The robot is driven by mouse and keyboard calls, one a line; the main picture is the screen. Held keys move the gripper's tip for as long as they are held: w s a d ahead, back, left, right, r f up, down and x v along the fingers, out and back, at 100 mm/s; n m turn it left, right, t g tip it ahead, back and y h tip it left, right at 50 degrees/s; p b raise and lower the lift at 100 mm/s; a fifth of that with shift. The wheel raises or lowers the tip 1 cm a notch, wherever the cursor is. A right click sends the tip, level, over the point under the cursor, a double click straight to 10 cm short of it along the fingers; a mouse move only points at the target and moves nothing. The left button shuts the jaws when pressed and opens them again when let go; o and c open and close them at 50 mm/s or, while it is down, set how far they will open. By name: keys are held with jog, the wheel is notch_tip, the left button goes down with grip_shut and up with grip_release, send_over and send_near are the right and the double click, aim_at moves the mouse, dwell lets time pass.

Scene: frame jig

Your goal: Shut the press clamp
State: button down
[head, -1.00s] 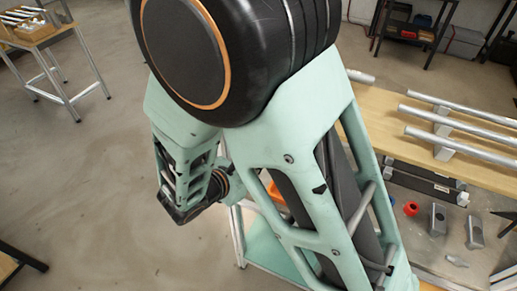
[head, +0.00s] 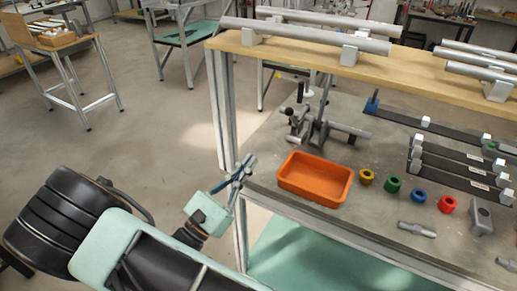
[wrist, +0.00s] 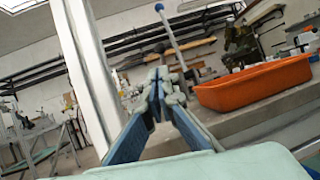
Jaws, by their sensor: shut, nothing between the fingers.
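The press clamp (head: 316,132) stands on the grey bench top behind the orange bin in the head view. It is a grey metal fixture with a dark-knobbed part on its left and a thin lever rising steeply from it. My gripper (head: 246,164), with blue fingers, is at the bench's near left edge, left of the orange bin and apart from the clamp. In the wrist view my gripper (wrist: 158,82) is shut and empty. A slim pale rod (wrist: 172,38) rises behind the fingertips there; I cannot tell if it is the clamp's lever.
The orange bin (head: 290,176) is close to my gripper's right. Yellow, green, blue and red rings (head: 419,195) and metal parts lie to its right. A wooden shelf (head: 306,52) with metal tubes runs behind. A bench post (head: 221,110) stands left of the clamp.

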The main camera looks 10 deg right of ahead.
aim_at(286, 112)
jog(key=x, duration=1.3)
jog(key=shift+d, duration=0.25)
jog(key=shift+w+r+p, duration=0.1)
jog(key=shift+r+p, duration=0.05)
jog(key=shift+p, duration=0.15)
jog(key=p, duration=0.1)
jog(key=r+p, duration=0.1)
jog(key=p, duration=0.1)
jog(key=shift+w+d+r+g+y, duration=0.15)
jog(key=shift+w+d+g+y, duration=0.1)
jog(key=shift+g+y, duration=0.15)
jog(key=shift+w+d+r+n+g+y+p, duration=0.3)
jog(key=shift+w+r+y+p, duration=0.2)
jog(key=shift+p, duration=1.15)
jog(key=shift+w+d+r+n+g+y+p, duration=0.25)
jog(key=shift+w+d+r+y+p, duration=0.3)
jog(key=shift+p, duration=1.05)
jog(key=shift+a+f, duration=0.1)
jog(key=shift+a, duration=0.1)
